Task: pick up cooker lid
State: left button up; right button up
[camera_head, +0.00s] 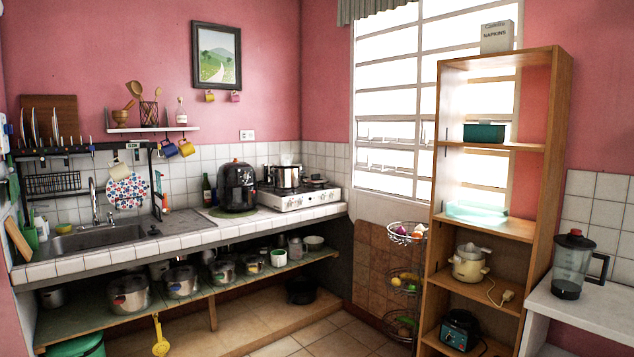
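Which lid the task means I cannot tell for sure. A cream cooker (469,264) sits on a shelf of the wooden rack at the right, with a cord beside it; its top is too small to make out clearly. A black rounded appliance (237,188) stands on the tiled counter. A silver pot (287,177) stands on the white stove (300,197). Several metal pots, such as a large one (129,293) and another (181,281), stand on the low shelf under the counter. Neither of my grippers is in view.
A white counter (590,312) at the far right holds a blender (571,265). A wire basket stand (405,233) is left of the rack. The tiled floor (330,334) shows clear in the middle.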

aim_at(314, 177)
jog(key=i, duration=3.35)
jog(key=l+z, duration=0.05)
jog(key=l, duration=0.05)
